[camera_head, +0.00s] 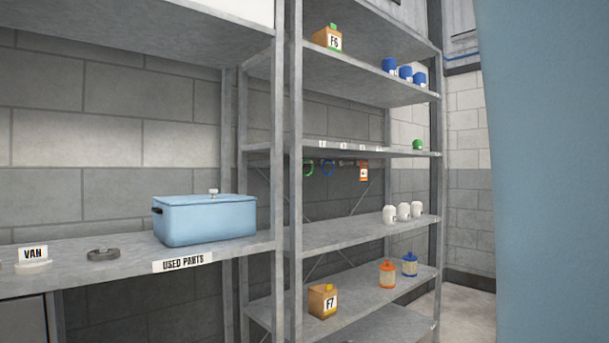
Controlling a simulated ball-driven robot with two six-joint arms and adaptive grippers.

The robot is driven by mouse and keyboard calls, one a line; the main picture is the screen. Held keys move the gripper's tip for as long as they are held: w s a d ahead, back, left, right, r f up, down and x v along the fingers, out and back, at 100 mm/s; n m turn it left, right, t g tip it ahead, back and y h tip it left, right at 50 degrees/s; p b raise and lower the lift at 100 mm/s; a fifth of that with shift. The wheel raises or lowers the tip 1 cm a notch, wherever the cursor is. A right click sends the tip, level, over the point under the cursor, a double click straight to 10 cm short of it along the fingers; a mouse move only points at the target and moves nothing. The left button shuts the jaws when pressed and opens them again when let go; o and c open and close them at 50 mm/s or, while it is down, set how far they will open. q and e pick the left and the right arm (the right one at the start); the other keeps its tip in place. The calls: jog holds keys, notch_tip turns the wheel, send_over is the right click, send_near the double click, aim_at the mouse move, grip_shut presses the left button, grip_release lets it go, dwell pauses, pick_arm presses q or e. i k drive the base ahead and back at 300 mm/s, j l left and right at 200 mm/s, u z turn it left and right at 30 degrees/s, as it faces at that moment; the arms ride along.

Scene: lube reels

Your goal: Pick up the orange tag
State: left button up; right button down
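The orange tag (364,171) hangs below the middle shelf of the right-hand rack, toward its right part. It is a small upright rectangle with a white patch and a dark mark too small to read. Neither of my grippers shows in the head view.
A rack post (296,170) stands left of the tag. A large blue surface (545,170) blocks the right side.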

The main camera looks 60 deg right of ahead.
aim_at(363, 170)
jog(key=z, duration=2.25)
jog(key=i+l+u, duration=0.15)
jog(key=i, duration=0.35)
jog(key=i+l+u, duration=0.15)
jog(key=i, duration=0.3)
jog(key=l, duration=0.05)
